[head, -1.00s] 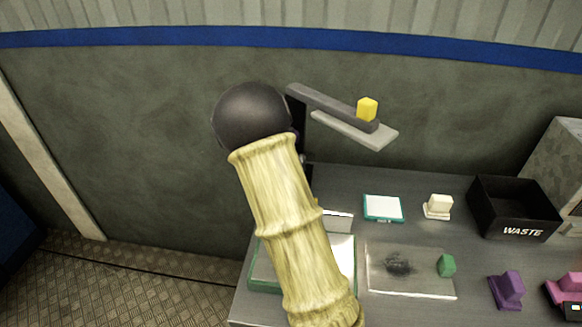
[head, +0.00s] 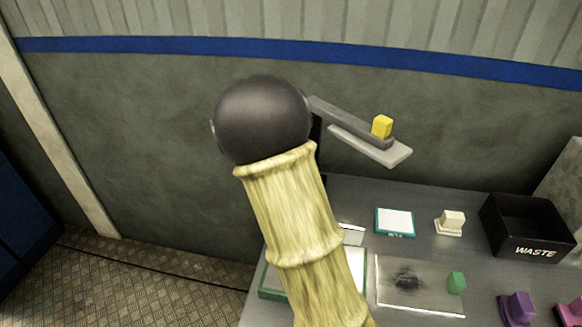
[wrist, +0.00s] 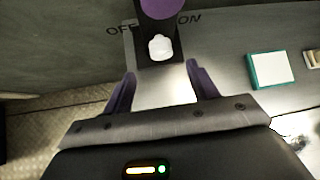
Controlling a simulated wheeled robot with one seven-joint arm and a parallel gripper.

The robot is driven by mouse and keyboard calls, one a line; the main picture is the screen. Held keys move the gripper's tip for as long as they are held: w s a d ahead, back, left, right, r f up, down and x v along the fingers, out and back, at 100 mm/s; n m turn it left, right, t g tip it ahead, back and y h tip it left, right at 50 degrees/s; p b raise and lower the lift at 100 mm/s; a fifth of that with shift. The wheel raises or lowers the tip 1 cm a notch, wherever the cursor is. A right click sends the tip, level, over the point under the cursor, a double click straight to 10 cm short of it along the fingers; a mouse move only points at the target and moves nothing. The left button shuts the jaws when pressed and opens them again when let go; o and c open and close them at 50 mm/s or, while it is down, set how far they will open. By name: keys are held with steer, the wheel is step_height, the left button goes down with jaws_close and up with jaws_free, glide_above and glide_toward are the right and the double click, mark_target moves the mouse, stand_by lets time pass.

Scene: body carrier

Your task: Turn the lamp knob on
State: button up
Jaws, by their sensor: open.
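In the wrist view, a purple rounded knob-like part (wrist: 160,8) is at the top edge, cut off by the frame, between the printed words OFF and ON. Just below it is a small white piece (wrist: 160,47) on a dark upright part. My gripper (wrist: 160,78) is open and empty, with its two purple fingers apart below the white piece. In the head view, the lamp's dark arm (head: 345,118) reaches out to the right above the bench, with a pale plate under it. My own arm hides the gripper and the knob there.
A yellow block (head: 382,127) sits at the lamp arm's outer end.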

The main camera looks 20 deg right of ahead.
steer(key=p+v, duration=0.2)
steer(key=v, duration=0.6)
steer(key=s+a+f+m+g+y, duration=0.1)
steer(key=s+a+m+g+y, duration=0.1)
steer(key=s+m, duration=0.6)
steer(key=s+a+f+m+g+y+p, duration=0.1)
steer(key=s+a+m+y, duration=0.3)
steer(key=m, duration=1.8)
steer(key=shift+s+a+g, duration=0.6)
steer(key=shift+s+a, duration=1)
steer(key=shift+s, duration=1.2)
steer(key=shift+f, duration=0.1)
